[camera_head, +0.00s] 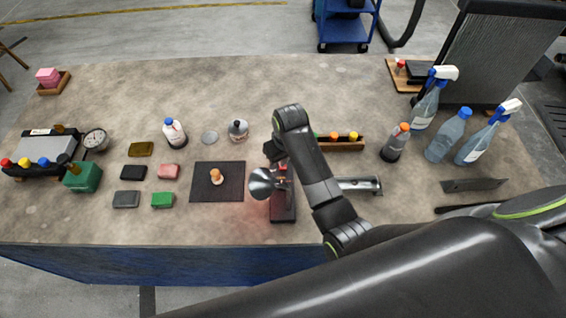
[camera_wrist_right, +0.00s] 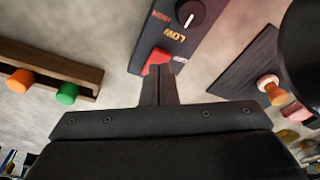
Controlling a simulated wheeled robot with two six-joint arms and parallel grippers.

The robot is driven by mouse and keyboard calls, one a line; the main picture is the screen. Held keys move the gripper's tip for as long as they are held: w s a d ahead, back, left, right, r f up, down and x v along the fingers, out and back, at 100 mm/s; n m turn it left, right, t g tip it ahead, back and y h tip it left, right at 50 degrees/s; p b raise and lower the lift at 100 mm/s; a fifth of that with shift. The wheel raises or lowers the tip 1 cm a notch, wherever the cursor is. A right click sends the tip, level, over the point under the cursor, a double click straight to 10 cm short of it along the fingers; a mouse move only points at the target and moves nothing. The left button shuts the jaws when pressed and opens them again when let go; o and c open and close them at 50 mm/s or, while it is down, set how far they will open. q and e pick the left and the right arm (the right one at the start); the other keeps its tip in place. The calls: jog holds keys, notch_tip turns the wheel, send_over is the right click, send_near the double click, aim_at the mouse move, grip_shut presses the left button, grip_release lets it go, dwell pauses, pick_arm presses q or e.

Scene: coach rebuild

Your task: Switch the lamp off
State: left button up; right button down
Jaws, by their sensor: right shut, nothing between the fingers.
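The lamp has a silver cone-shaped head (camera_head: 262,184) and a dark base (camera_head: 283,208) near the front of the bench. A reddish glow shows on the bench below the head. In the right wrist view the base (camera_wrist_right: 180,42) carries a dial (camera_wrist_right: 190,14), lettering including LOW, and a red switch (camera_wrist_right: 154,60). My right gripper (camera_head: 280,160) is shut and empty, above the far end of the base. In the right wrist view its closed fingertips (camera_wrist_right: 158,72) are at the red switch, partly covering it; I cannot tell whether they touch. My left gripper is not in view.
A dark mat (camera_head: 233,180) with a small orange-topped piece (camera_head: 216,177) lies left of the lamp. A wooden rack (camera_head: 345,145) with coloured tops stands behind and right. A silver wrench-like tool (camera_head: 360,185) lies right of the base. Spray bottles (camera_head: 425,105) stand further right.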

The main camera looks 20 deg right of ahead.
aim_at(283, 168)
jog(key=shift+f+b, duration=0.35)
jog(key=shift+f, duration=0.5)
dwell(0.6)
jog(key=shift+r+p, duration=0.95)
jog(key=shift+r, duration=2.55)
